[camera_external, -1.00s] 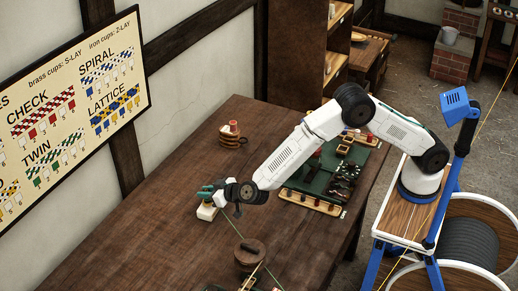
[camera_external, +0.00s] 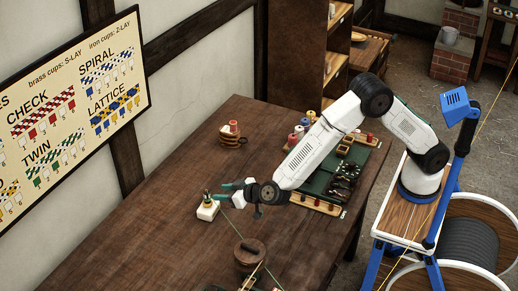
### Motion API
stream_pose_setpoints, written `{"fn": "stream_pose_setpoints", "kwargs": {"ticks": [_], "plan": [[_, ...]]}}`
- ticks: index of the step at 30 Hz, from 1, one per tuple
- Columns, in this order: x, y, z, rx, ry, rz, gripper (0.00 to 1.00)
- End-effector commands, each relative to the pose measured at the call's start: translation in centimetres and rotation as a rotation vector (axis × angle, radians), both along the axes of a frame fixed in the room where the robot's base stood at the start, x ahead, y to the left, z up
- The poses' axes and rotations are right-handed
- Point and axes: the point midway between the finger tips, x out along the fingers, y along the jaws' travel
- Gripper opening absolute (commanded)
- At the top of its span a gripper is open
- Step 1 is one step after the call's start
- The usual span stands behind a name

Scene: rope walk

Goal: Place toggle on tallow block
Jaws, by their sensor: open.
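The tallow block (camera_external: 207,211) is a small cream block on the brown table, left of my arm. A small brownish upright piece, which looks like the toggle (camera_external: 208,197), stands on top of it. My gripper (camera_external: 222,188) is open, with dark green fingers pointing left. Its fingertips are just right of the toggle and appear apart from it, though the small size makes the exact gap hard to tell. A thin green line runs from near the block down to the right.
A coil with a red spool (camera_external: 232,133) sits farther back. A green mat (camera_external: 318,182) with spools and small parts lies behind my arm. The table's left part is clear.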

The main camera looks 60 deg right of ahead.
Motion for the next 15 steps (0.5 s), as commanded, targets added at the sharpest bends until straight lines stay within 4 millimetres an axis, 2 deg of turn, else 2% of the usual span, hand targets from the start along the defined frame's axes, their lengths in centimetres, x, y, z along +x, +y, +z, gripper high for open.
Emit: {"fn": "stream_pose_setpoints", "kwargs": {"ticks": [1, 6, 15], "plan": [[-1.0, 0.0, 0.4, 0.001, 0.000, 0.002, 0.43], [-2.9, 0.0, 1.2, -0.001, -0.001, 0.001, 0.43], [-3.5, 0.0, 1.4, 0.000, 0.000, -0.001, 0.43]]}}
